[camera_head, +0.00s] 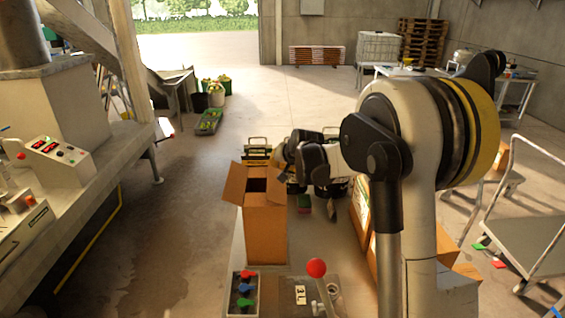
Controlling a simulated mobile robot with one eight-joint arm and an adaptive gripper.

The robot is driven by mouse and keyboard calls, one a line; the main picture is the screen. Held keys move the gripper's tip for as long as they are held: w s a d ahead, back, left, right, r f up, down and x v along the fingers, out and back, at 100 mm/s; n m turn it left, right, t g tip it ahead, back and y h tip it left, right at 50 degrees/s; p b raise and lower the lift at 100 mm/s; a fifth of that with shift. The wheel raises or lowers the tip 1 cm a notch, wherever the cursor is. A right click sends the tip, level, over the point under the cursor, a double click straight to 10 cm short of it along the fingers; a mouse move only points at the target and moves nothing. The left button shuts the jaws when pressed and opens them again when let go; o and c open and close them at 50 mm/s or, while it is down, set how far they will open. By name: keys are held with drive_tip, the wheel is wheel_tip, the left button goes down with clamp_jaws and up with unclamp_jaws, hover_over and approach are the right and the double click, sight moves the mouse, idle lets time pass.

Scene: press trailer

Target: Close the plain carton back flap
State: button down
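The plain carton (265,235) is a tall brown box standing upright on a grey surface in the head view. Its top is open, with a dark inside. The left flap (234,184) stands up and leans outward. The back flap (257,170) stands raised at the far side. My gripper (281,157) is just beyond and to the right of the carton's top, close to the back flap. I cannot tell whether it touches the flap. Its fingers are small and partly hidden, so their opening is unclear.
A red-knobbed lever (317,269) and a panel of coloured knobs (244,289) stand in front of the carton. Printed cartons (361,212) stand to the right, partly behind my arm. A control bench (55,170) fills the left. Open floor lies between.

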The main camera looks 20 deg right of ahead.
sight(269, 178)
drive_tip(key=shift+w+a+f, duration=0.2)
drive_tip(key=shift+w+f, duration=0.05)
drive_tip(key=shift+f, duration=0.5)
drive_tip(key=shift+w+a+f, duration=0.25)
drive_tip(key=shift+f, duration=0.45)
drive_tip(key=shift+w+a+f, duration=0.2)
drive_tip(key=shift+w+f, duration=0.05)
drive_tip(key=shift+f, duration=0.5)
drive_tip(key=shift+a+f, duration=0.1)
drive_tip(key=shift+w+a+f+n+g+h+b, duration=0.2)
drive_tip(key=shift+a+f+n+g+h+b, duration=0.25)
drive_tip(key=shift+h+b, duration=0.35)
drive_tip(key=shift+a+f+n+h+b, duration=0.2)
drive_tip(key=shift+f+n+h+b, duration=0.1)
drive_tip(key=shift+f+b, duration=0.25)
drive_tip(key=shift+r, duration=0.25)
